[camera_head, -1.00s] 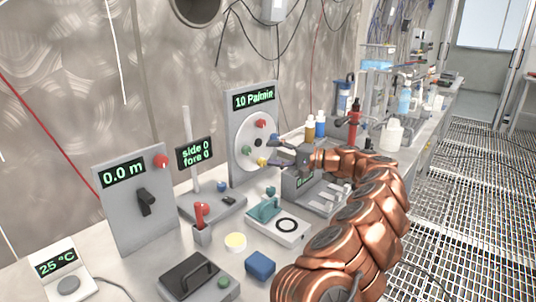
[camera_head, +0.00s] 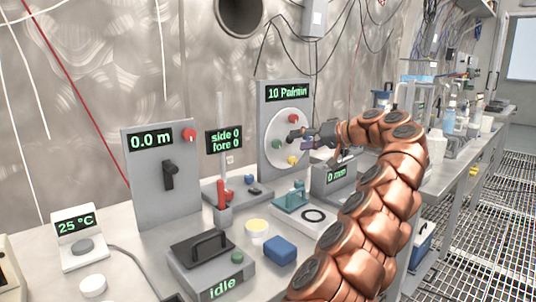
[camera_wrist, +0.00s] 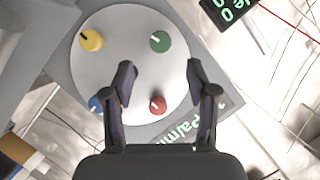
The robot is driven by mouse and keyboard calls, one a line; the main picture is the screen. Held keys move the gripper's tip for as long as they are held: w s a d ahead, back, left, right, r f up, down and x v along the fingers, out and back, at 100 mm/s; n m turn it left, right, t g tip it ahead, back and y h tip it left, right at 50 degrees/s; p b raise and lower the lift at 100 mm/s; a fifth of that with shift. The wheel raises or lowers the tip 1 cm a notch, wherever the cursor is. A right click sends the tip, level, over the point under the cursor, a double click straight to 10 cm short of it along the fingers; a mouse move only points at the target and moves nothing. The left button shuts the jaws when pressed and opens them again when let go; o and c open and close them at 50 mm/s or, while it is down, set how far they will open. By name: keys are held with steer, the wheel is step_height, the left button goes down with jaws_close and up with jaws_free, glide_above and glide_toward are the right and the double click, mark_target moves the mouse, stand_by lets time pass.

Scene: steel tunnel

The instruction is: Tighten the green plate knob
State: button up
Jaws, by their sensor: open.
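The green plate knob (camera_head: 277,143) is on the left side of a round pale plate (camera_head: 271,125) on an upright grey panel. In the wrist view the green knob (camera_wrist: 160,41) is at upper middle, a little beyond my fingertips and between their lines. My gripper (camera_wrist: 160,69) is open and empty in front of the plate. The red knob (camera_wrist: 157,105) shows between the fingers. The yellow knob (camera_wrist: 91,40) is left of the green one. The blue knob (camera_wrist: 96,103) is partly hidden by the left finger. The head view shows my gripper (camera_head: 293,136) before the plate's middle.
The panel's display reads 10 Pa/min (camera_head: 287,93). Left stand a side/fore display (camera_head: 224,140) and a 0.0 m panel (camera_head: 150,195) with a black handle. A blue block (camera_head: 280,250) and an idle box (camera_head: 210,270) are in front. A 0 mm device (camera_head: 337,174) stands below my arm.

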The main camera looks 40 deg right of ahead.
mark_target(280, 142)
steer(key=shift+b+x, duration=0.7)
steer(key=shift+x, duration=3.25)
jaws_close()
steer(key=shift+r, duration=0.1)
steer(key=shift+r+p, duration=0.15)
steer(key=shift+p, duration=0.3)
